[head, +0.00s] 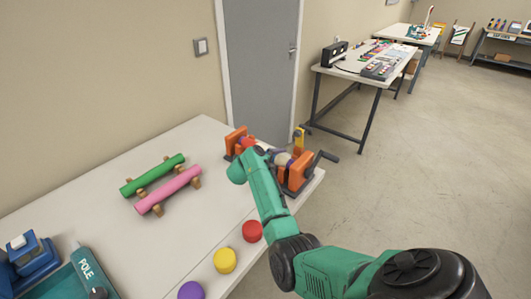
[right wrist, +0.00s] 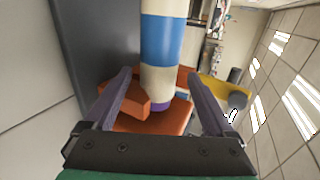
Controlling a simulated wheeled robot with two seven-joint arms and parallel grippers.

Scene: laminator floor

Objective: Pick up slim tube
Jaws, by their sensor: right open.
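A tube with blue and cream bands (right wrist: 162,40) stands out between the fingers of my right gripper (right wrist: 159,74) in the right wrist view. The fingers are spread, with gaps beside the tube. Its lower end is by an orange holder (right wrist: 150,118). In the head view, my right arm reaches over the orange fixture (head: 295,175) at the table's right end and hides part of it; the gripper itself is mostly hidden. A green tube (head: 152,175) and a pink tube (head: 168,190) lie on wooden rests. I cannot tell which is called slim. My left gripper is out of view.
Red (head: 252,231), yellow (head: 225,260) and purple (head: 190,291) round pieces lie along the front of the white table (head: 105,235). A teal tray marked POLE (head: 82,262) and a blue device (head: 32,255) stand at the left.

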